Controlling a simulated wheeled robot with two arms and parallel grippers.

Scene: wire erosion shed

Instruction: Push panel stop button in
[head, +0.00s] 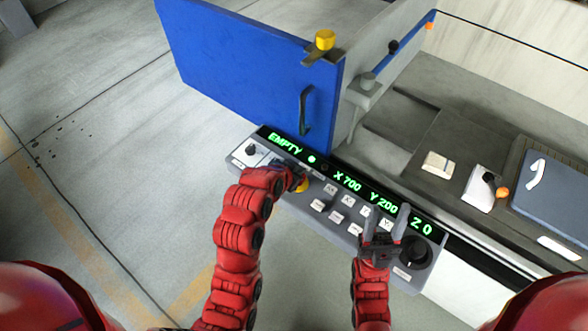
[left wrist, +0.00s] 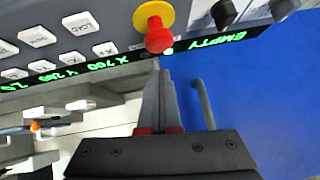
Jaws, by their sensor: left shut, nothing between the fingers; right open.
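The stop button (left wrist: 159,38) is a red mushroom head on a yellow collar, in the left wrist view at the top middle. In the head view only part of its yellow collar (head: 302,186) shows beside my left gripper (head: 290,172), which hides the red head. My left gripper (left wrist: 161,72) is shut and empty, its tips just short of or at the button in the picture; I cannot tell if they touch. The grey control panel (head: 328,222) carries the button. My right gripper (head: 384,215) is open and empty over the panel's right part, near the dial.
The panel has a green display (head: 348,182), several white keys (head: 335,190) and a black dial (head: 414,250). A blue door (head: 240,70) with a dark handle stands behind it. The machine table (head: 440,135) at right holds small parts and a blue-grey case (head: 552,190). Floor at left is clear.

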